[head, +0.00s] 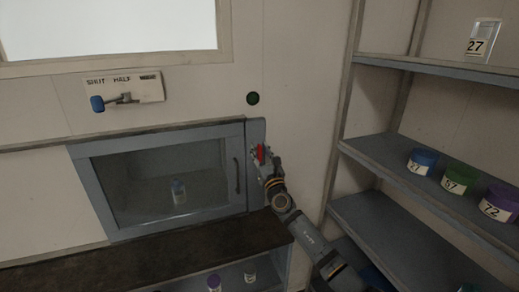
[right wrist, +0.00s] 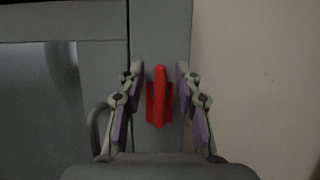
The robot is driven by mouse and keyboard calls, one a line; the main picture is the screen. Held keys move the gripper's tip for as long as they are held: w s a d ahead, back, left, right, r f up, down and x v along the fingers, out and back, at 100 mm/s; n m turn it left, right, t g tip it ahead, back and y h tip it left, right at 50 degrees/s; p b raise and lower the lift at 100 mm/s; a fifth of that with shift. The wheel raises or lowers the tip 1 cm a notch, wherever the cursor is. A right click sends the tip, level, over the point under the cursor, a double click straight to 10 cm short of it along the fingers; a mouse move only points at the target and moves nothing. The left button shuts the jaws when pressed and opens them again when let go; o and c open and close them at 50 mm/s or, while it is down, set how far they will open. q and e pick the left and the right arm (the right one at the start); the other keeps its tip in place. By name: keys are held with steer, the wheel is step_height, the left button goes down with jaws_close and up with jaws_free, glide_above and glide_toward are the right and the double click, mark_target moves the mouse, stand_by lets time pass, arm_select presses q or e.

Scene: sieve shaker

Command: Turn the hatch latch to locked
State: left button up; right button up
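The hatch (head: 165,178) has a grey frame and a glass pane, and it looks closed. Its red latch (head: 261,153) sits on the frame strip at the right of the hatch. In the right wrist view the red latch (right wrist: 159,97) has an upright handle on a red base. My right gripper (head: 262,162) is at the latch. In the right wrist view the fingers of my right gripper (right wrist: 160,85) are apart, one on each side of the latch, with gaps to it. My left gripper is not in view.
A dark handle (head: 237,174) is on the hatch door left of the latch. A small bottle (head: 179,191) stands behind the glass. A blue-knobbed lever (head: 98,103) is above the hatch. Shelves (head: 420,190) with lidded jars stand at the right. A dark ledge (head: 150,258) runs below the hatch.

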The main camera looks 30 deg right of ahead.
steer(key=shift+w, duration=0.2)
steer(key=shift+c, duration=0.4)
jaws_close()
steer(key=shift+m, duration=0.3)
steer(key=m+h, duration=0.1)
steer(key=m, duration=0.1)
steer(key=m+g+h, duration=0.1)
steer(key=shift+d+m, duration=0.2)
steer(key=shift+m, duration=0.2)
steer(key=m+h, duration=0.1)
steer(key=m, duration=0.1)
steer(key=m+g, duration=0.1)
steer(key=m, duration=0.1)
steer(key=m+g+h, duration=0.1)
steer(key=m, duration=0.1)
steer(key=shift+s+d+f+h, duration=0.1)
steer(key=shift+s+d+h, duration=0.05)
steer(key=shift+d+h, duration=0.15)
steer(key=m+g, duration=0.1)
steer(key=m, duration=0.3)
steer(key=f+m+g+p, duration=0.1)
steer(key=m+g, duration=0.1)
steer(key=m, duration=0.2)
steer(key=m+g+p, duration=0.1)
steer(key=m, duration=0.2)
steer(key=shift+d+f+m+h, duration=0.2)
steer(key=shift+d+m+h, duration=0.1)
steer(key=shift+m, duration=0.1)
steer(key=shift+g+p, duration=0.3)
